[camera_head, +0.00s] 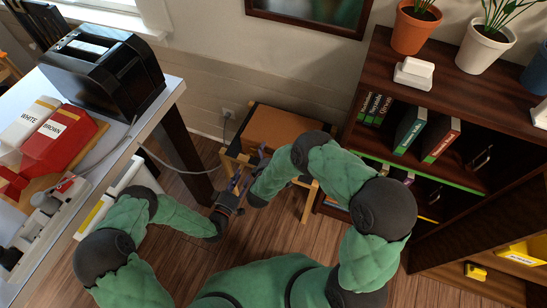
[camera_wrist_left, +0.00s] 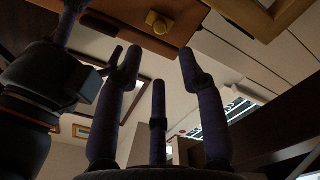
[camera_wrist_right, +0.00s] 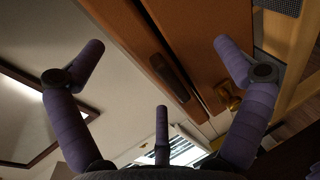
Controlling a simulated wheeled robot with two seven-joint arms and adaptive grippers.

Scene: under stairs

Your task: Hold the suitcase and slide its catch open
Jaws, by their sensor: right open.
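The brown suitcase (camera_head: 285,128) lies on a light wooden stand in the head view, partly hidden by my right arm. Its underside or side fills the top of the left wrist view (camera_wrist_left: 190,20), with a brass catch (camera_wrist_left: 158,22) beyond my fingertips. In the right wrist view the suitcase (camera_wrist_right: 200,40) shows a dark handle (camera_wrist_right: 170,77) and a brass catch (camera_wrist_right: 228,97). My left gripper (camera_head: 238,180) is in front of the suitcase, its fingers (camera_wrist_left: 160,62) apart and empty. My right gripper (camera_wrist_right: 165,62) is spread wide, with the handle between its fingers in view; contact cannot be told.
The wooden stand (camera_head: 305,206) holds the suitcase near the wall. A dark bookshelf (camera_head: 465,100) with plants and binders stands at the right. Some floor is free between.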

